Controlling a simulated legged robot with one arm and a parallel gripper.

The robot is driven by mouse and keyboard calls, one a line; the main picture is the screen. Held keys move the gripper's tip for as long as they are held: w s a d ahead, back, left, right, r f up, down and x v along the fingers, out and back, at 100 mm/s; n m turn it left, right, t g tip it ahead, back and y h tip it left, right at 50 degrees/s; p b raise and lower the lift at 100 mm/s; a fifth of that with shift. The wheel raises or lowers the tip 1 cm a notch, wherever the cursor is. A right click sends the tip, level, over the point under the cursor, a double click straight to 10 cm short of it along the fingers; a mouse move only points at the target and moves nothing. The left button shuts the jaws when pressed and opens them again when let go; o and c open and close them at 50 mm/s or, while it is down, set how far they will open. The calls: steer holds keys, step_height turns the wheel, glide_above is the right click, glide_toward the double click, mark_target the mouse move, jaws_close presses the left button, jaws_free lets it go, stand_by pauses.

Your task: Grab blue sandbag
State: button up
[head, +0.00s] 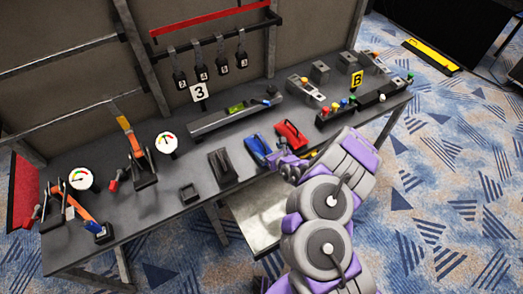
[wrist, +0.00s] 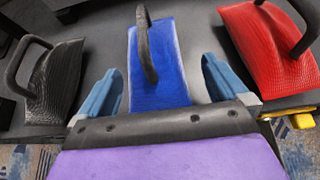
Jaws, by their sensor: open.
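The blue sandbag (wrist: 170,75) lies on the grey table in the middle of the wrist view, with a dark loop handle (wrist: 147,45) standing up from it. In the head view the blue sandbag (head: 259,147) is near the table's front edge, between a black one and a red one. My gripper (wrist: 160,85) is open, with one blue-grey finger on each side of the blue sandbag's near part. In the head view my gripper (head: 290,165) is beside the blue sandbag, partly hidden by my arm.
A black sandbag (wrist: 55,85) lies left and a red sandbag (wrist: 268,45) right, both with dark handles. On the grey table (head: 165,195) stand gauges, clamps (head: 137,160), a long tray with a level (head: 236,115) and blocks with coloured knobs (head: 335,108). A rack rises behind.

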mark_target(262, 147)
steer(key=w+a+f+b, duration=0.1)
steer(key=a, duration=0.1)
steer(key=w+a+f, duration=0.2)
steer(key=shift+f+b, duration=0.1)
steer(key=shift+b, duration=0.3)
steer(key=shift+w+d, duration=0.15)
steer(key=shift+d, duration=0.35)
steer(key=shift+c, duration=0.3)
steer(key=shift+a, duration=0.4)
steer(key=c, duration=0.7)
steer(key=shift+d, duration=0.15)
jaws_close()
